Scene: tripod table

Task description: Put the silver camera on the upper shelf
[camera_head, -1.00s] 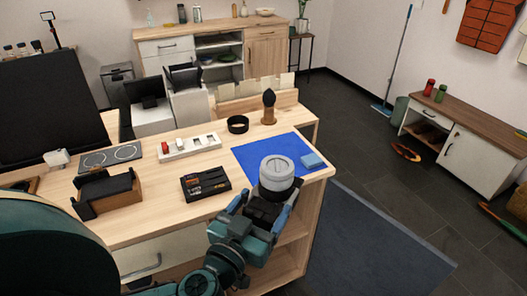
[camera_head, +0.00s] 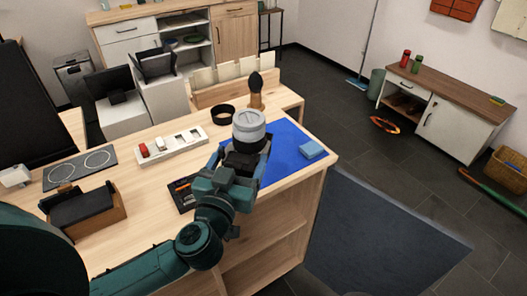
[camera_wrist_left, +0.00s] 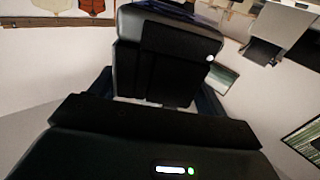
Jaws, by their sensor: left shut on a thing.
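The silver camera (camera_head: 249,126) is held in my left gripper (camera_head: 246,152), with its round silver lens facing up. It appears above the far left part of the blue mat (camera_head: 288,140); its height over the table is hard to judge. In the left wrist view the camera's dark body (camera_wrist_left: 165,55) fills the space between the fingers. The workbench has open shelves (camera_head: 268,243) in its right side, below the top, and they look empty in the part that shows. My right gripper is not in view.
A dark brush (camera_head: 255,92) and a black ring (camera_head: 222,115) stand behind the held camera. A black tool tray (camera_head: 181,192) is partly hidden by my arm.

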